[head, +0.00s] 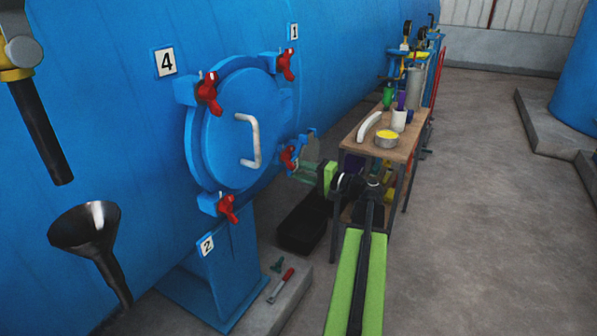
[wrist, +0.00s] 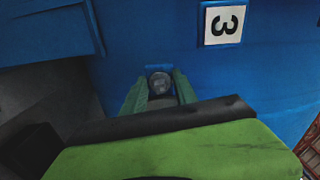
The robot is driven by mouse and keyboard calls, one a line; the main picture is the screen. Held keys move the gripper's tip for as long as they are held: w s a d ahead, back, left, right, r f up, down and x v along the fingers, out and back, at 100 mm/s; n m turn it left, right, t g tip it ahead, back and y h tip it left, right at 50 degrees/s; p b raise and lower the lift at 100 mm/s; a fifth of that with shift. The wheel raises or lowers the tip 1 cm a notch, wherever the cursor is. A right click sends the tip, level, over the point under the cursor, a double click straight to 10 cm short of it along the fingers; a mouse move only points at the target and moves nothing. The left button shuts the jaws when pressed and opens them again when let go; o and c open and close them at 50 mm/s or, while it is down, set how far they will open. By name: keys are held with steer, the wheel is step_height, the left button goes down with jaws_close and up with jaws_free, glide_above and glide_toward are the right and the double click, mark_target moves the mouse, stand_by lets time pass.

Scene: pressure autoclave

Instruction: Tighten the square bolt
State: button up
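A small grey bolt head (wrist: 159,83) shows in the wrist view against the blue metal, beneath the number 3 label (wrist: 222,24). Its outline looks rounded, and I cannot make out square sides. My gripper (wrist: 160,88) has its two green fingers on either side of the bolt head, with narrow gaps visible. It is open, and contact is not clear. In the head view my gripper (head: 303,172) is at the right edge of the round blue door (head: 225,130), near a red wing nut (head: 289,158). The bolt is not discernible there.
Other red wing nuts (head: 208,93) and a white handle (head: 250,140) are on the door. A wooden table (head: 405,150) with containers stands behind my arm. A black case (head: 304,222) lies on the floor. A red-handled tool (head: 281,284) lies on the concrete ledge.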

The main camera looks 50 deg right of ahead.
steer(key=shift+c, duration=0.3)
jaws_close()
steer(key=shift+m, duration=0.9)
steer(key=shift+o, duration=0.3)
jaws_free()
steer(key=shift+s, duration=0.1)
